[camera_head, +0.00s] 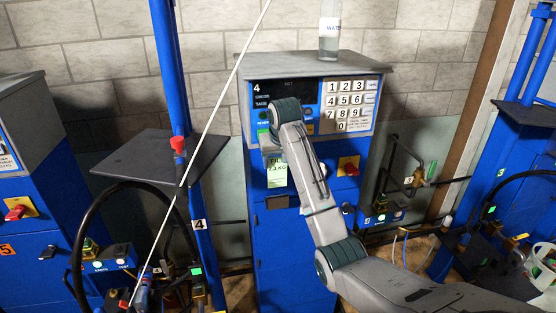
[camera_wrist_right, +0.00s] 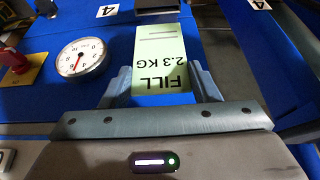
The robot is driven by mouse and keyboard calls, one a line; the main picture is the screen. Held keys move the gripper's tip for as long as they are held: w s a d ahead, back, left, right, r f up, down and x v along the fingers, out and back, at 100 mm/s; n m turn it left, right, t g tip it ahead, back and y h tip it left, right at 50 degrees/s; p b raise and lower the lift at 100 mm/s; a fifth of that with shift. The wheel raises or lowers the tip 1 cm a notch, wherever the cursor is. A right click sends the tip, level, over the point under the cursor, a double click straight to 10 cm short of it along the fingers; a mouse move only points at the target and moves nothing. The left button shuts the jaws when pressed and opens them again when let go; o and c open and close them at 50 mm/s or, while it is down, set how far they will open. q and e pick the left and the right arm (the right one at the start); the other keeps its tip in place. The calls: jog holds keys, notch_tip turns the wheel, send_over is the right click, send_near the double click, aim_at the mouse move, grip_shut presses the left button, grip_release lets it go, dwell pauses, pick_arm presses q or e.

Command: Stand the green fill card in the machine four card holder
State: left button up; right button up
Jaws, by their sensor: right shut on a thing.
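The pale green fill card (camera_head: 277,174), marked FILL 2.3 KG, hangs in front of machine four's blue front (camera_head: 290,255). It also shows in the right wrist view (camera_wrist_right: 160,60), its printing upside down there. My right gripper (camera_wrist_right: 163,88) is shut on the card, with a finger at each side edge. In the head view the gripper is mostly hidden behind my own wrist. A small dark holder (camera_head: 277,202) sits on the machine's front just below the card. I cannot tell whether the card's lower end touches it or is inside it. My left gripper is not in view.
A keypad (camera_head: 350,105) and a red switch (camera_head: 348,166) are on machine four. A water bottle (camera_head: 330,38) stands on top. A round gauge (camera_wrist_right: 83,57) is beside the card. A thin white pole (camera_head: 215,110) and black hose (camera_head: 80,230) stand to the left.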

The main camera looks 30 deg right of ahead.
aim_at(277, 186)
jog(key=shift+f, duration=3.25)
jog(key=shift+f, duration=0.9)
jog(key=o, duration=1.3)
